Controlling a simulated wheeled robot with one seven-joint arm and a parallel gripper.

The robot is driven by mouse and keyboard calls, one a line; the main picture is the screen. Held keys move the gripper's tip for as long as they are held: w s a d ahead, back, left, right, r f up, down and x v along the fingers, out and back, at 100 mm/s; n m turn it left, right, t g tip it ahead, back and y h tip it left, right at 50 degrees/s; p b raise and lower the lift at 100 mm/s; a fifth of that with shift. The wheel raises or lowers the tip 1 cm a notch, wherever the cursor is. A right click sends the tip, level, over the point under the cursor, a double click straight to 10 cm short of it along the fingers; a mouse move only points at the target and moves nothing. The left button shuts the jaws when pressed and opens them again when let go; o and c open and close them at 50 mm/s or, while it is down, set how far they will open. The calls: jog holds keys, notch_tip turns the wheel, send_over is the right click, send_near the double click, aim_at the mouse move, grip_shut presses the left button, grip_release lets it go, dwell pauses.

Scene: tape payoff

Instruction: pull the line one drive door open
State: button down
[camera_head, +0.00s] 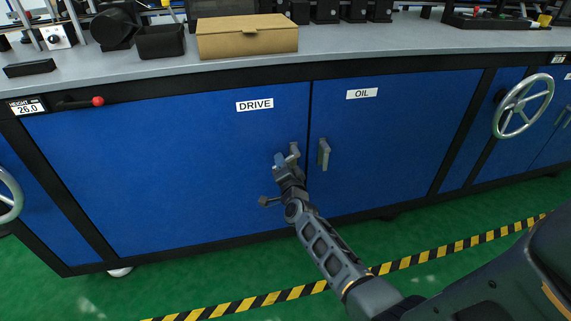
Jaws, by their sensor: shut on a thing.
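The drive door (180,165) is a wide blue panel with a white "DRIVE" label (254,105) near its upper right. It looks closed, flush with the black cabinet frame. My gripper (287,157) is at the door's right edge, shut on the drive door handle (294,150). Most of that handle is hidden behind my gripper. My arm reaches up to it from the lower right.
The blue oil door (400,140) with its grey handle (324,154) is just right. A handwheel (523,106) stands out at far right. A cardboard box (247,38) sits on the grey worktop (340,60). Green floor with a striped line (300,291) lies in front.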

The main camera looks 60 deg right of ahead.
jog(key=m, duration=0.1)
jog(key=r+m, duration=0.1)
jog(key=m, duration=0.1)
jog(key=r+m, duration=0.1)
jog(key=m, duration=0.1)
jog(key=shift+w+a+r+p, duration=0.15)
jog(key=shift+w+a+p, duration=0.15)
jog(key=shift+p, duration=0.1)
jog(key=shift+m, duration=0.3)
jog(key=s+a+p, duration=0.2)
jog(key=s+a, duration=0.2)
jog(key=a, duration=0.4)
jog(key=s+a+p, duration=0.3)
jog(key=a, duration=0.6)
jog(key=s+a+p, duration=0.3)
jog(key=s+a, duration=0.1)
jog(key=a, duration=0.5)
jog(key=shift+s, duration=0.3)
jog(key=c, duration=1.1)
grip_release()
